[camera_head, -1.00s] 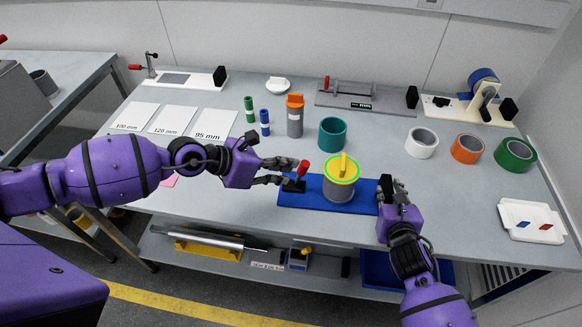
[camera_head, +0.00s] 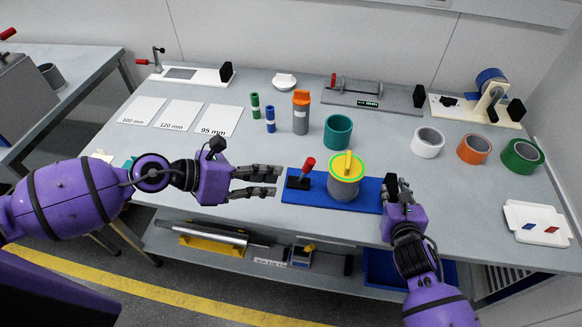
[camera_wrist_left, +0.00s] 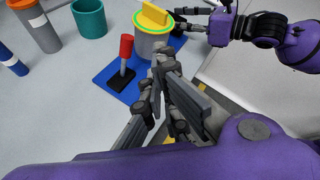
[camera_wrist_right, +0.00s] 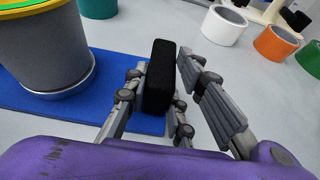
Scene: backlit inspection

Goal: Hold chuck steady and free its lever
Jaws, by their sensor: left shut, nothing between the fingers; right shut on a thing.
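The chuck is a blue base plate (camera_head: 320,198) bearing a grey cylinder (camera_head: 343,188) with a yellow-green top and yellow bar (camera_head: 348,162). Its lever (camera_head: 308,167) has a red handle, standing up and leaning slightly on a black block at the plate's left end; it also shows in the left wrist view (camera_wrist_left: 126,47). My left gripper (camera_head: 276,181) is shut and empty, left of the lever and apart from it. My right gripper (camera_head: 394,190) is shut on the black upright block (camera_wrist_right: 160,78) at the plate's right end.
Behind the chuck stand a teal ring (camera_head: 338,132), a grey cylinder with orange top (camera_head: 301,112), and green and blue small cylinders. Tape rolls (camera_head: 427,142) and a white tray (camera_head: 537,222) are at the right. The bench front edge runs just before the plate.

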